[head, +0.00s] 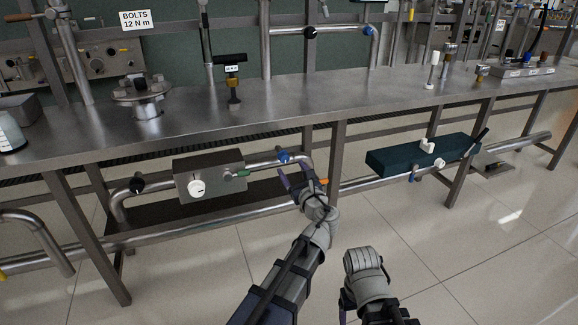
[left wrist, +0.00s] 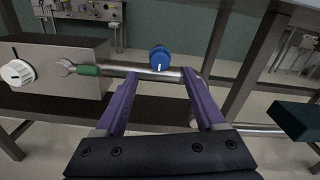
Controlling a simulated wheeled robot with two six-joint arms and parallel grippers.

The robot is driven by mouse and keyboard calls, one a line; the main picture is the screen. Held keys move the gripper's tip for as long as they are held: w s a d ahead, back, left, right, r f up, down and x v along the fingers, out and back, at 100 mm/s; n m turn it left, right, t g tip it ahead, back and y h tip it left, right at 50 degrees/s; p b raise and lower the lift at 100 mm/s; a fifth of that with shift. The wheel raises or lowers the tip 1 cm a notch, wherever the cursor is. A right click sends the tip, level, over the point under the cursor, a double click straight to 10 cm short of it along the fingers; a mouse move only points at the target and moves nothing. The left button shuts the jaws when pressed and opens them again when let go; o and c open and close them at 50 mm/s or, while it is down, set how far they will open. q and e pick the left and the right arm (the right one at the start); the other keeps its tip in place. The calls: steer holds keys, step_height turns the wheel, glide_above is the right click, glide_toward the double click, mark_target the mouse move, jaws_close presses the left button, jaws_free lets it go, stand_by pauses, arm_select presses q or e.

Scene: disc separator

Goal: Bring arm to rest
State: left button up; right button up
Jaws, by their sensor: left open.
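My left gripper (head: 295,172) is open and empty, below the bench edge in front of a horizontal metal pipe (head: 262,162). In the left wrist view its two purple fingers (left wrist: 160,76) stand apart. A blue knob (head: 284,156) on the pipe is just beyond the fingertips; the knob (left wrist: 159,58) also shows between and above them in the left wrist view. I cannot tell whether a finger touches the pipe. My right arm (head: 366,274) is folded low at the bottom middle; its gripper does not show.
A grey box (head: 208,178) with a white dial and a green-handled lever (head: 242,174) sits left of the gripper. A dark teal box (head: 395,158) is to the right. The steel bench (head: 300,102) overhangs above. The tiled floor (head: 450,240) in front is clear.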

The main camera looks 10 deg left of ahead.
arm_select(q)
steer(key=shift+s+d, duration=0.1)
steer(key=shift+s, duration=0.05)
steer(key=s+f+n+g+h+p, duration=0.35)
steer(key=s+f+n+g, duration=0.55)
steer(key=s+n, duration=0.45)
steer(key=s+d+f+n+g+h+p, duration=0.2)
steer(key=s+d+f+n+g+h, duration=0.1)
steer(key=s+d+n, duration=0.4)
steer(key=s+d+f+n+g+h+p, duration=0.1)
steer(key=s+d+f+n+g+h, duration=0.2)
steer(key=s, duration=0.6)
step_height(320, 180, up, 37)
steer(key=d+p, duration=0.1)
steer(key=p, duration=3.6)
steer(key=shift+w+r+y+p, duration=0.2)
steer(key=shift+w+y+p, duration=0.15)
steer(key=shift+w+p, duration=0.05)
steer(key=shift+d+m, duration=0.1)
steer(key=shift+m, duration=0.15)
